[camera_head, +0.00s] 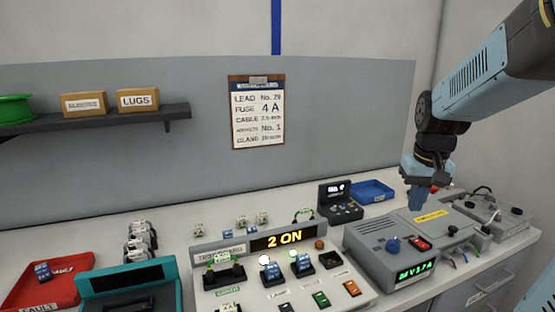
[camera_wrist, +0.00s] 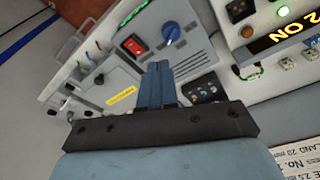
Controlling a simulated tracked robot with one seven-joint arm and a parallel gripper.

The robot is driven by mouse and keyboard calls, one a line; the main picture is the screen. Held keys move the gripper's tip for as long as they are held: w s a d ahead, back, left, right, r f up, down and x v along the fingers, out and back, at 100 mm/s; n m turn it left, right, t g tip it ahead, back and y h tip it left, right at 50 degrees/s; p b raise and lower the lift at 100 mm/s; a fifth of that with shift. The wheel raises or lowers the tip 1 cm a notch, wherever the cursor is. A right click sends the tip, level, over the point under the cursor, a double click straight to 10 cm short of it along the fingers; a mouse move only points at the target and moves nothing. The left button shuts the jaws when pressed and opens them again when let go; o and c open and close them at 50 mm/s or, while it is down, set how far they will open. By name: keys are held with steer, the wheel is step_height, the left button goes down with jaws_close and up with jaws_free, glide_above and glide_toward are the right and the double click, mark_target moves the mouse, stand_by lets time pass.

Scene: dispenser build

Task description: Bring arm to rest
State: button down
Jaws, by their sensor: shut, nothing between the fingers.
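My gripper (camera_head: 417,197) hangs at the right in the head view, pointing down above the back of the grey power supply unit (camera_head: 395,250). It is shut, with its two blue fingers together and nothing between them. In the wrist view my gripper (camera_wrist: 158,68) shows as closed blue fingers in front of the unit, with its blue knob (camera_wrist: 172,33) and red switch (camera_wrist: 134,45) beyond. The upper arm, blue and black, reaches in from the top right. Whether the fingertips are touching anything is not clear, but they appear apart from the unit.
A test panel (camera_head: 285,280) with a lit "2 ON" display stands at the centre front. A blue tray (camera_head: 372,191) and a small black device (camera_head: 340,203) sit left of my gripper. A red tray (camera_head: 45,285) is at far left. The space above the bench is open.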

steer(key=s+a+r+n+t, duration=0.1)
steer(key=s+a+r+t, duration=0.2)
steer(key=s+a, duration=0.5)
steer(key=s+r, duration=0.1)
steer(key=s, duration=0.3)
steer(key=shift+s+a+r+t, duration=0.2)
steer(key=shift+s+r+t, duration=0.05)
steer(key=shift+r+t, duration=0.15)
